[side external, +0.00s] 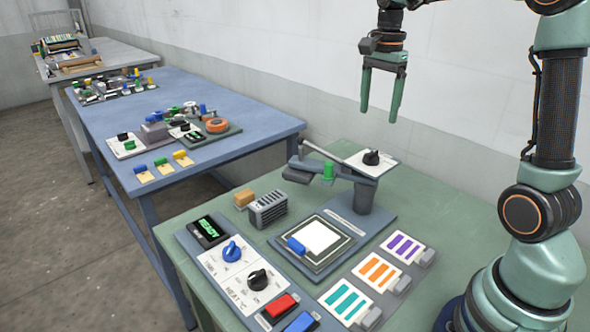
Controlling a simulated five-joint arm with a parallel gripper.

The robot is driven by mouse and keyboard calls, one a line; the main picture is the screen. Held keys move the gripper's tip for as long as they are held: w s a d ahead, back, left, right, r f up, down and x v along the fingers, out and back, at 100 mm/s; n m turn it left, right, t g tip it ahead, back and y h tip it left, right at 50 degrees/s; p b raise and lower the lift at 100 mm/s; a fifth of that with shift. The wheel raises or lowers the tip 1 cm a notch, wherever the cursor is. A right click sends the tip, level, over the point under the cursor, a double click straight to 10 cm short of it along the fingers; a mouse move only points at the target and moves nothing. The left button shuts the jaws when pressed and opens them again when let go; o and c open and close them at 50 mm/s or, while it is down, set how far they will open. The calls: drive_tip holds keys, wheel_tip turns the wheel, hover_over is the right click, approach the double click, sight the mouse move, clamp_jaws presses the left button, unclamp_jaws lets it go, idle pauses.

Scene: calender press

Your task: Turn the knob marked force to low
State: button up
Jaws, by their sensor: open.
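My gripper (379,114) hangs high above the green table, pointing down, with its two fingers apart and nothing between them. Below it, a black knob (371,157) sits on a white plate (386,165) on top of the press head; its marking is too small to read. On the front control panel are a blue knob (231,251) and a black knob (257,279), the black one by the lettering HEAT. I cannot read which knob is marked force. The gripper touches no knob.
The press (372,192) has an arm reaching left over a base plate with a white sheet (322,236). Cards with teal, orange and purple bars lie at right. Red (281,305) and blue buttons are in front. A blue table (240,120) with other devices stands behind.

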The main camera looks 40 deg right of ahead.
sight(372, 152)
wheel_tip(372, 152, down, 11)
drive_tip(key=shift+r, duration=0.1)
idle(0.3)
clamp_jaws()
